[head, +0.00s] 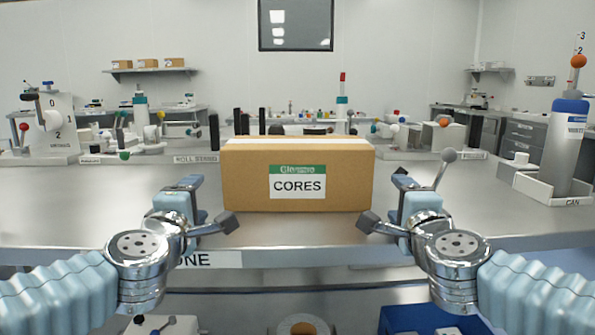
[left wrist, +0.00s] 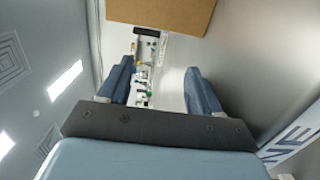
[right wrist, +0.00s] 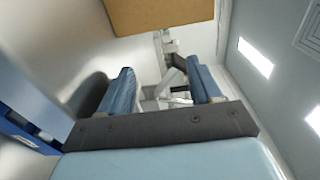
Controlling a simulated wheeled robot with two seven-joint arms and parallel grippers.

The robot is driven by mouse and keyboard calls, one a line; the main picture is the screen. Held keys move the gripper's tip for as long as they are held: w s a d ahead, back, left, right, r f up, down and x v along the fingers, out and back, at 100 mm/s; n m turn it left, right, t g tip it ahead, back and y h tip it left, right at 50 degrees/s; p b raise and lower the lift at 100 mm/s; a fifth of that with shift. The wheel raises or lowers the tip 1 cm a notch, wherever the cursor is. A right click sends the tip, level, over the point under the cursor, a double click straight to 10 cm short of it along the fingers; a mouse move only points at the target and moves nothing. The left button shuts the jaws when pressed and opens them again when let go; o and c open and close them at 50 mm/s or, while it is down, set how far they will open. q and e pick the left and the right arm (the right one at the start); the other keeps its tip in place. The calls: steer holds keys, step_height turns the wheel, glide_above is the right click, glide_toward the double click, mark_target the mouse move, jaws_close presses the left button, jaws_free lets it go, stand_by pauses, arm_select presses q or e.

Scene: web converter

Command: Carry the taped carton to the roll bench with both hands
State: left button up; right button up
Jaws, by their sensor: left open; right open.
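The taped carton (head: 240,190) is a brown box with pale tape along its top and a CORES label. It sits upright on the steel bench (head: 110,205) in the middle of the head view. My left gripper (head: 212,205) is open near its left end, and my right gripper (head: 385,202) is open near its right end. Neither holds anything. The carton also shows at the top of the left wrist view (left wrist: 165,12) and the right wrist view (right wrist: 160,14), beyond the fingers.
A machine with a dial (head: 50,125) stands at the back left. A lever with a grey ball (head: 446,165) rises behind my right gripper.

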arm_select(q)
steer(key=w, duration=1.1)
arm_select(e)
steer(key=w, duration=1.1)
arm_select(q)
steer(key=shift+d, duration=0.4)
arm_select(e)
steer(key=shift+a+f, duration=0.1)
steer(key=shift+a, duration=0.3)
arm_select(q)
steer(key=shift+s+d, duration=0.1)
steer(key=shift+d, duration=0.15)
arm_select(e)
steer(key=shift+s+a, duration=0.1)
steer(key=shift+a, duration=0.15)
arm_select(q)
steer(key=shift+d, duration=0.1)
arm_select(e)
steer(key=shift+a, duration=0.1)
arm_select(q)
steer(key=shift+d, duration=0.1)
arm_select(e)
steer(key=shift+a, duration=0.1)
